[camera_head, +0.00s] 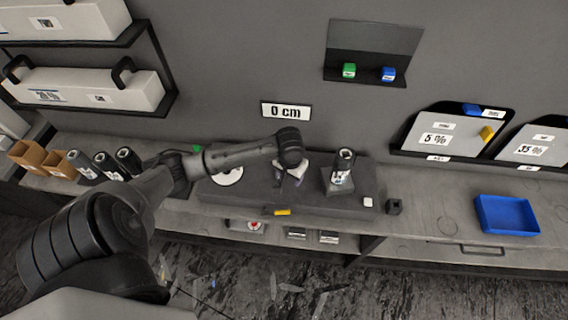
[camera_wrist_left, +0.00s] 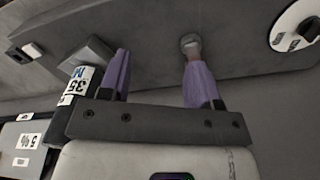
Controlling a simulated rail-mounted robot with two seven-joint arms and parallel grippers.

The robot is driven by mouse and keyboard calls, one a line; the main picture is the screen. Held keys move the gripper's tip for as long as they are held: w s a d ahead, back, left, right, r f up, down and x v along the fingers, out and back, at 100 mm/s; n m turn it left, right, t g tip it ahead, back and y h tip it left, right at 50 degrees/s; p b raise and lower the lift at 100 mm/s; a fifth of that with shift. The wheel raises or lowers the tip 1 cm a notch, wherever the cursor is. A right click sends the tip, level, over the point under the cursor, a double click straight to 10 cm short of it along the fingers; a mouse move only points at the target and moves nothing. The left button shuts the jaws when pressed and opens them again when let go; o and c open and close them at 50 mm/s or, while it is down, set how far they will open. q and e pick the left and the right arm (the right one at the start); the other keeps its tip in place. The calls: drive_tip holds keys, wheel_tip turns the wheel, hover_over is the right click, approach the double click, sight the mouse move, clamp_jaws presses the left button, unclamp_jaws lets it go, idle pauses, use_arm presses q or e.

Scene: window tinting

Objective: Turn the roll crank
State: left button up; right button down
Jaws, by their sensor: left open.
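The dark machine (camera_head: 315,203) lies on the bench and bears a white disc (camera_head: 229,176) at its left and an upright film roll (camera_head: 344,160) at its right. My left gripper (camera_head: 288,178) is over the machine between disc and roll, pointing down. In the left wrist view its purple fingers (camera_wrist_left: 155,75) are spread, with nothing between them. A small rounded grey knob (camera_wrist_left: 190,42) shows at the tip of one finger; I cannot tell whether they touch or whether it is the crank. The disc (camera_wrist_left: 283,30) and the 35-labelled roll (camera_wrist_left: 84,78) flank the gripper. My right gripper is out of view.
Several dark rolls (camera_head: 106,166) and cardboard boxes (camera_head: 40,157) stand at the left. A blue tray (camera_head: 507,214) lies at the right.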

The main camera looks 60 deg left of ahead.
use_arm(q)
drive_tip(key=w+a+r+n+b, duration=0.2)
drive_tip(key=a+r+n, duration=0.1)
drive_tip(key=a, duration=0.4)
drive_tip(key=w+a+r+n+b, duration=0.2)
drive_tip(key=a+n, duration=0.1)
drive_tip(key=a, duration=0.3)
drive_tip(key=shift+n, duration=0.3)
drive_tip(key=f, duration=1.1)
drive_tip(key=shift+w+a+f, duration=0.2)
drive_tip(key=shift+a+f, duration=0.1)
drive_tip(key=shift+a, duration=0.05)
drive_tip(key=shift+f, duration=0.65)
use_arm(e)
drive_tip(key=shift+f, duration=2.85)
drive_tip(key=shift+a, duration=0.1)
use_arm(q)
drive_tip(key=shift+c, duration=0.2)
clamp_jaws()
